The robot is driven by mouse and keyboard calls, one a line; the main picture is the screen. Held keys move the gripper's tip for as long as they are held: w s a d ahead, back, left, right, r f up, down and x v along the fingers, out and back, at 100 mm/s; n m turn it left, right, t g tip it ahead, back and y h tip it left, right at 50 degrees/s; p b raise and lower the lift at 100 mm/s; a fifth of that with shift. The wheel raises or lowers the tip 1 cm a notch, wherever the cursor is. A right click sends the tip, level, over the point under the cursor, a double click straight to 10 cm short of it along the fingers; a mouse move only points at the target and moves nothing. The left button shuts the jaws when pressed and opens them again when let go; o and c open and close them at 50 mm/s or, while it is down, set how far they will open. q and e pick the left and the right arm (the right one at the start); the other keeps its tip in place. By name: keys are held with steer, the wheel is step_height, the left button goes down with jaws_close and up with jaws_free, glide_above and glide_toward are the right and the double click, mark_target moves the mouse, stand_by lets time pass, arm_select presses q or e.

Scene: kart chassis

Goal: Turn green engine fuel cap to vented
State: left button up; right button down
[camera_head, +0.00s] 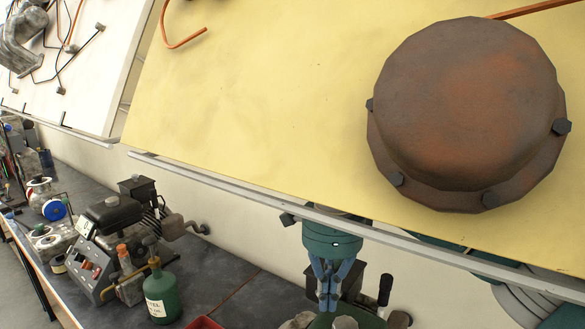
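My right gripper (327,297) points down at the bottom centre of the head view. Its blue-grey fingers are close together and look shut, with nothing visible between them. Just below the fingertips is the top of a green engine (322,322), mostly cut off by the frame's lower edge. A grey round piece (345,323) on it may be its fuel cap. Its marking and setting cannot be read. The fingertips are near the green engine, but I cannot tell whether they touch it. My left gripper is not in view.
A dark bench (225,275) runs along the wall. On it stand a black engine (112,213), a labelled green bottle (161,294) and a red tray (204,323). A black-handled lever (385,290) rises right of my gripper. A rusty domed cover (465,105) hangs on the yellow panel (250,90).

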mark_target(327, 328)
step_height(327, 328, down, 3)
steer(key=shift+b, duration=0.85)
steer(key=shift+s, duration=0.2)
steer(key=shift+f, duration=0.25)
steer(key=shift+s+b, duration=0.25)
steer(key=shift+b, duration=0.1)
steer(key=shift+s+a+f+b, duration=0.1)
steer(key=shift+s+b, duration=0.4)
steer(key=shift+s, duration=0.15)
steer(key=shift+s+b, duration=0.45)
steer(key=shift+s, duration=0.1)
steer(key=shift+r, duration=0.3)
